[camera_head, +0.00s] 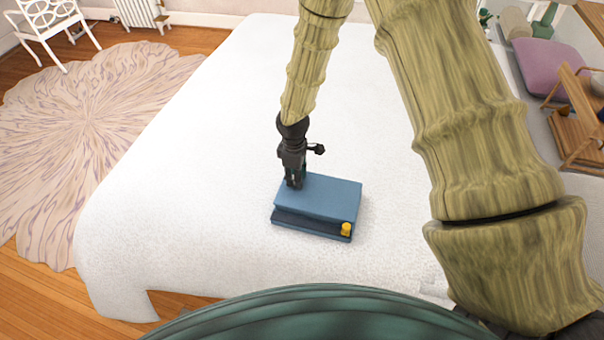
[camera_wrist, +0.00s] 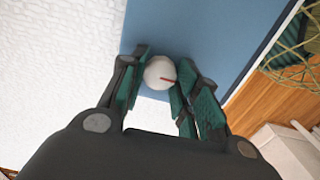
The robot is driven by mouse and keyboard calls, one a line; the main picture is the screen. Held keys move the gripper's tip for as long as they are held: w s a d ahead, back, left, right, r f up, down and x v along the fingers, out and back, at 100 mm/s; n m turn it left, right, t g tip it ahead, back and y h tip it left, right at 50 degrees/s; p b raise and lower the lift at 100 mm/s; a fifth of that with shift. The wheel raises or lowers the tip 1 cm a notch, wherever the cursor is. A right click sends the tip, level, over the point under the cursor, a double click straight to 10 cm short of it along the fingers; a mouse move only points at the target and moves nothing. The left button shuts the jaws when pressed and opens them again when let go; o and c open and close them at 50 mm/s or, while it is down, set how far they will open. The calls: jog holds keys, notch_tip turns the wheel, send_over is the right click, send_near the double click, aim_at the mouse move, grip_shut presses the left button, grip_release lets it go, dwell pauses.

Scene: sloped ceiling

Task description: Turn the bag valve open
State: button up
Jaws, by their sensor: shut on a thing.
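The bag (camera_head: 325,198) is a blue, box-like thing lying on the white bed, with a dark lower front strip and a yellow knob (camera_head: 346,229) at its front right corner. The bag's blue face also shows in the wrist view (camera_wrist: 195,35). In the head view my gripper (camera_head: 294,182) points down at the bag's back left corner and hides the valve there.
The white bed (camera_head: 190,180) gives wide clear room around the bag. A patterned rug (camera_head: 90,120) and a white chair (camera_head: 50,22) are on the floor to the left.

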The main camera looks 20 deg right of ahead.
jog(key=o, duration=1.1)
jog(key=shift+c, duration=0.2)
notch_tip(320, 180, up, 12)
dwell(0.4)
